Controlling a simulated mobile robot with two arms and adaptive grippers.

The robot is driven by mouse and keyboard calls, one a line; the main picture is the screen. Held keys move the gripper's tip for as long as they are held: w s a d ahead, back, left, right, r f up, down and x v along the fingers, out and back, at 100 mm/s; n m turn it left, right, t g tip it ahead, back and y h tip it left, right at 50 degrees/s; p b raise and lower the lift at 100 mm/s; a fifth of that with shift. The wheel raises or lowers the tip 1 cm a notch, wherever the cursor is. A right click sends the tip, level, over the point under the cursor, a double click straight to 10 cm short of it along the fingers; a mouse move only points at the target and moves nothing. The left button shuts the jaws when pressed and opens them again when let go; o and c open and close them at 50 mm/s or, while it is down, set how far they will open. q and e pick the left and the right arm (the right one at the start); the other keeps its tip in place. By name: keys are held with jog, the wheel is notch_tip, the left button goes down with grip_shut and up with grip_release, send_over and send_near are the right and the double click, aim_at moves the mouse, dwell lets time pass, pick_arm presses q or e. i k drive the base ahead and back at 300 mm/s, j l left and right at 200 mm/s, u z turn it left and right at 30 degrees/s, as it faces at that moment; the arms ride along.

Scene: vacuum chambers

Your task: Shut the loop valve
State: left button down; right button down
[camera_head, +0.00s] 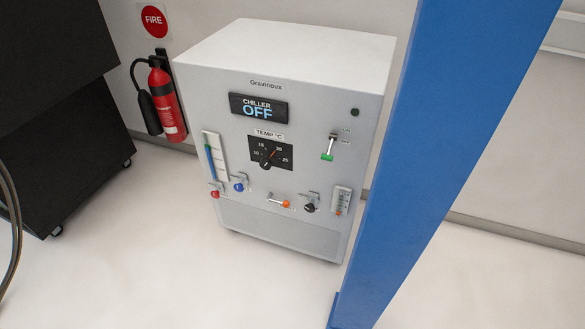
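A white chiller cabinet (285,130) stands on the floor in the middle of the head view. Its display (258,108) reads "CHILLER OFF". Low on its front are a red-tipped fitting (216,190), a blue knob fitting (239,183), a small lever with an orange end (279,201) and a black knob fitting (311,203). I cannot read a label that tells which is the loop valve. The orange-ended lever lies nearly level, tilted slightly down to the right. Neither of my grippers is in view.
A broad blue post (440,140) crosses the right side, close beside the cabinet in the picture. A switch with a green end (328,152) and a temperature dial (270,153) are higher on the front. A fire extinguisher (167,100) hangs left. Floor in front is clear.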

aim_at(310, 207)
jog(key=i+j+u, duration=0.55)
jog(key=i, duration=0.2)
